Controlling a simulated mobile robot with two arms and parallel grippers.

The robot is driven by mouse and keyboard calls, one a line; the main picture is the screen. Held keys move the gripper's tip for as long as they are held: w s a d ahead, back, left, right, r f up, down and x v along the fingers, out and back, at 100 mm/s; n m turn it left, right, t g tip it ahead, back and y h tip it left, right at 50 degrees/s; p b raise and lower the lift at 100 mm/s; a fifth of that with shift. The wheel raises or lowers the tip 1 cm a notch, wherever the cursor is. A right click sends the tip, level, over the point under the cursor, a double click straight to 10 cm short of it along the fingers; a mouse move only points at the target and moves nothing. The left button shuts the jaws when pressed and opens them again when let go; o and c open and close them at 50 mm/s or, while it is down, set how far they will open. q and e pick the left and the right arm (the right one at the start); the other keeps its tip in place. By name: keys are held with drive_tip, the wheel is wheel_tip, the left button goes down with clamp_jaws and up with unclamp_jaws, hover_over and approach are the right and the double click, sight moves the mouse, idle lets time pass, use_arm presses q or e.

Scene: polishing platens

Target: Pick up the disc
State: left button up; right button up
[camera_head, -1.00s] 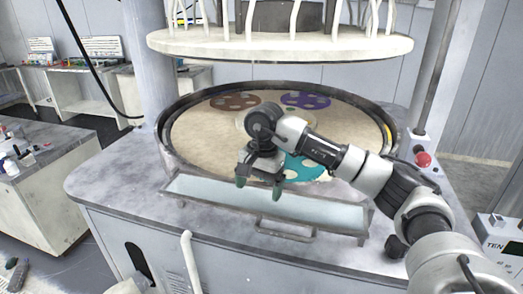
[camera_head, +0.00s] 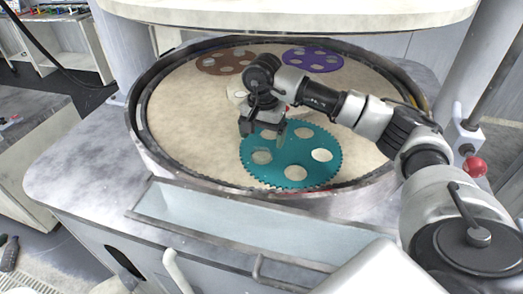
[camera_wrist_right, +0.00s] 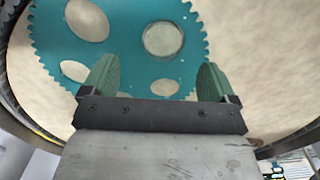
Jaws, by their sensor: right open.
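The teal toothed carrier (camera_head: 283,178) lies flat on the beige platen at its near side and has several round holes. It also shows in the wrist view (camera_wrist_right: 125,50). There, one hole holds a round greyish disc (camera_wrist_right: 163,40) with a darker rim, ahead of the gap between my fingers. I cannot tell for sure which hole this is in the head view. My right gripper (camera_head: 265,138) is open and empty above the carrier's far left part, pointing down. Its two green fingers stand wide apart in the wrist view (camera_wrist_right: 157,78). My left gripper is not in view.
A raised dark rim (camera_head: 143,130) surrounds the platen (camera_head: 190,125). A brown carrier (camera_head: 226,62) and a purple carrier (camera_head: 312,60) lie at the back. A pale upper plate (camera_head: 300,20) hangs overhead. A shallow tray (camera_head: 230,222) is in front, and a red knob (camera_head: 475,167) at right.

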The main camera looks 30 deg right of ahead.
sight(262, 154)
drive_tip(key=shift+f, duration=0.4)
drive_tip(key=f+p, duration=0.2)
drive_tip(key=f, duration=0.1)
drive_tip(key=f+p, duration=0.1)
drive_tip(key=f, duration=0.1)
drive_tip(key=shift+w, duration=0.25)
drive_tip(key=shift+f, duration=0.3)
drive_tip(key=shift+c, duration=0.7)
drive_tip(key=shift+s, duration=0.2)
drive_tip(key=c, duration=0.5)
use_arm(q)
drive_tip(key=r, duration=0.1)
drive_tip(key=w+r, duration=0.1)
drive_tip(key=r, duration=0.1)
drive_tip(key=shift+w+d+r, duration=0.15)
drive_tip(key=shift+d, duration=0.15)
use_arm(e)
drive_tip(key=shift+a, duration=0.1)
drive_tip(key=c, duration=0.4)
